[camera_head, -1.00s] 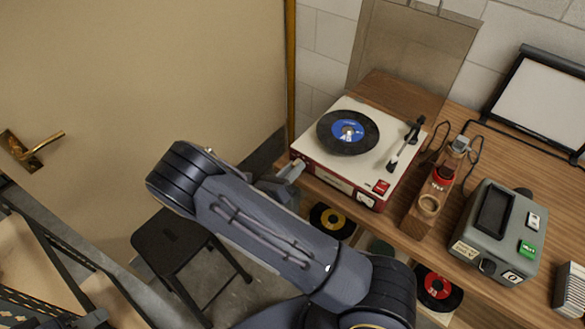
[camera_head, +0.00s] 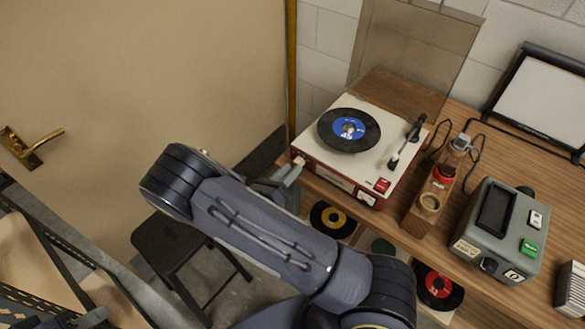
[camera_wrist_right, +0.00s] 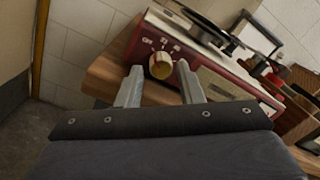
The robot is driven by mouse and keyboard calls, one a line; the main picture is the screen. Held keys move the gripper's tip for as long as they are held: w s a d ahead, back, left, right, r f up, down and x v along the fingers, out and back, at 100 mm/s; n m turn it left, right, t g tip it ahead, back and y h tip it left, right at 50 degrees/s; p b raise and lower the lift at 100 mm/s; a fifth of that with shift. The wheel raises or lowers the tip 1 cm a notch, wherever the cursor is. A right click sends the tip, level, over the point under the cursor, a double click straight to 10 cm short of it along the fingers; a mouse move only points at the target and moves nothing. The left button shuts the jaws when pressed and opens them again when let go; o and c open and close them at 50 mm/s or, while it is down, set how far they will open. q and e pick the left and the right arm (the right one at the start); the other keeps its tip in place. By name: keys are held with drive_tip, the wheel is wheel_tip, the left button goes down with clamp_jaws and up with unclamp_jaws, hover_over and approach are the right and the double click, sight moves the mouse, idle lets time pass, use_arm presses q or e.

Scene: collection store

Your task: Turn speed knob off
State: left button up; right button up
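The record player (camera_head: 318,158) is red and cream and stands at the left end of the wooden counter, with a black record (camera_head: 348,131) on it. My right gripper (camera_wrist_right: 160,72) is open, one finger on either side of the knob, with a visible gap to each side. In the head view the right gripper (camera_head: 292,172) is at the player's front left corner, and the knob is hidden.
A wooden stand with a red-topped item (camera_head: 443,176) and a grey device (camera_head: 498,232) with a green button are right of the player. Records sit on a shelf below the counter. A black stool (camera_head: 172,248) stands below my right arm. A door is at left.

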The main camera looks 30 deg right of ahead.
drive_tip(key=b+v, duration=0.1)
drive_tip(key=v, duration=0.4)
drive_tip(key=shift+s+a, duration=0.15)
drive_tip(key=shift+a, duration=0.25)
